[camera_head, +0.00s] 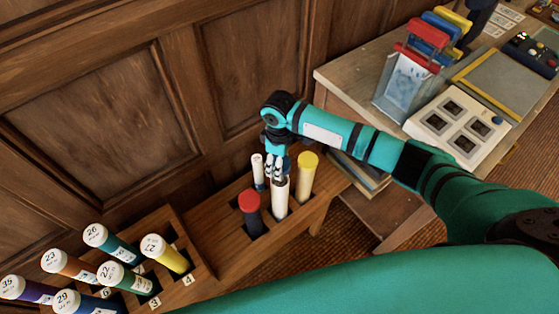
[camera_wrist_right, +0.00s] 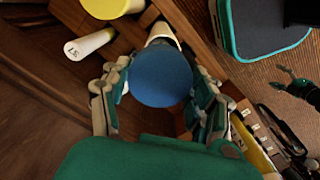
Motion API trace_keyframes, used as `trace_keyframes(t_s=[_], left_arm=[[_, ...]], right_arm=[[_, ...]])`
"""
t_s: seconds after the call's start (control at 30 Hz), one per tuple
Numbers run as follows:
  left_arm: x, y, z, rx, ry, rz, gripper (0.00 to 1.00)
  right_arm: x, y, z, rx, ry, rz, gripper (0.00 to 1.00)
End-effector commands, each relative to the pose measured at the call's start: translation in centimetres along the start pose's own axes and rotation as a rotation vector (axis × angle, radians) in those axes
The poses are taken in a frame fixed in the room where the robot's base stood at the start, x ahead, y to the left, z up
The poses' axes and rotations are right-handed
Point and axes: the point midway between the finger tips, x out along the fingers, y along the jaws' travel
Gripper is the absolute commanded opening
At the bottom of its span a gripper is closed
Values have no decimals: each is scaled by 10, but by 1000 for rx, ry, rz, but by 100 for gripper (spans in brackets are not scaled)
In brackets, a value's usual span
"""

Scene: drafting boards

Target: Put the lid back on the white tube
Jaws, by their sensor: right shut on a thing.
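The white tube (camera_head: 281,199) stands upright in the wooden rack. My right gripper (camera_head: 277,168) is right above its top, pointing down. In the right wrist view the round blue lid (camera_wrist_right: 163,77) lies between the fingers of my right gripper (camera_wrist_right: 160,100), which is shut on it. The white tube (camera_wrist_right: 163,34) shows just beyond the lid's edge, partly hidden by it. I cannot tell whether the lid touches the tube's rim.
A red-capped tube (camera_head: 250,203), a yellow tube (camera_head: 307,175) and a slim white tube (camera_head: 258,170) stand close around. Several numbered tubes fill the rack (camera_head: 190,287) at the lower left. A wooden desk (camera_head: 345,75) with devices is at right; panelled wall behind.

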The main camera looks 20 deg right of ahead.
Motion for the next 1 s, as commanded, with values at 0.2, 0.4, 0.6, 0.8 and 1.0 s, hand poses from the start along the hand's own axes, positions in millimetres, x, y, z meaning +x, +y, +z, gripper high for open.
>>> trace_keyframes(t_s=[0.2, 0.4, 0.6, 0.8, 1.0], left_arm=[[20, 0, 3, 0, -1, 0, 73], [40, 1, 4, 0, 0, 0, 73], [51, 1, 4, 0, 0, 0, 73], [55, 1, 5, 0, 0, 0, 73], [55, 1, 5, 0, 0, 0, 73]], right_arm=[[17, 0, 0, -1, 0, 0, 48], [33, 0, 0, -1, 0, 1, 48], [47, 0, 0, 0, -1, 0, 48], [59, 0, 0, 1, 0, 0, 48], [61, 0, 0, 0, 0, 1, 48]])
